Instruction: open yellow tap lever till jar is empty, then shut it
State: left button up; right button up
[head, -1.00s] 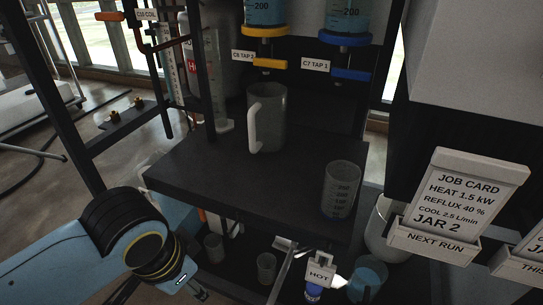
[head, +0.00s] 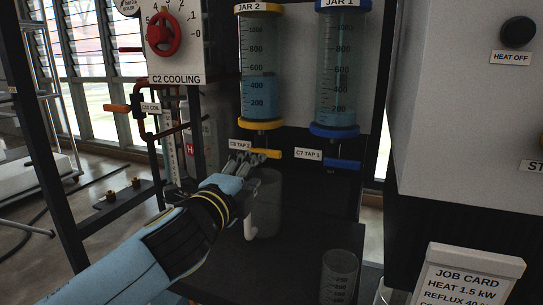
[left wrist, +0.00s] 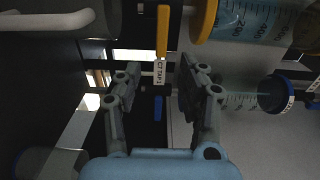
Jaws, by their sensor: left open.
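The yellow tap lever (head: 265,153) sits under the yellow-capped JAR 2 (head: 258,60), and points sideways to the right. Blue liquid stands in JAR 2 up to roughly the middle of its scale. My left gripper (head: 243,164) is just left of and at the lever, its fingers partly overlapping it in the head view. In the left wrist view the gripper (left wrist: 157,72) is open and empty between its fingers, with the yellow lever (left wrist: 162,30) beyond the tips. I cannot tell whether they touch. My right gripper is not in view.
A grey handled jug (head: 268,200) stands on the dark shelf below the tap. JAR 1 (head: 336,70) with its blue lever (head: 343,164) is to the right. A clear beaker (head: 340,278) stands at the shelf's front right. A red cooling knob (head: 163,34) is upper left.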

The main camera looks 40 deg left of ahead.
aim_at(270, 156)
pick_arm(q)
jog(key=shift+x, duration=5)
jog(key=shift+d+r, duration=0.1)
jog(key=shift+d, duration=0.05)
grip_shut()
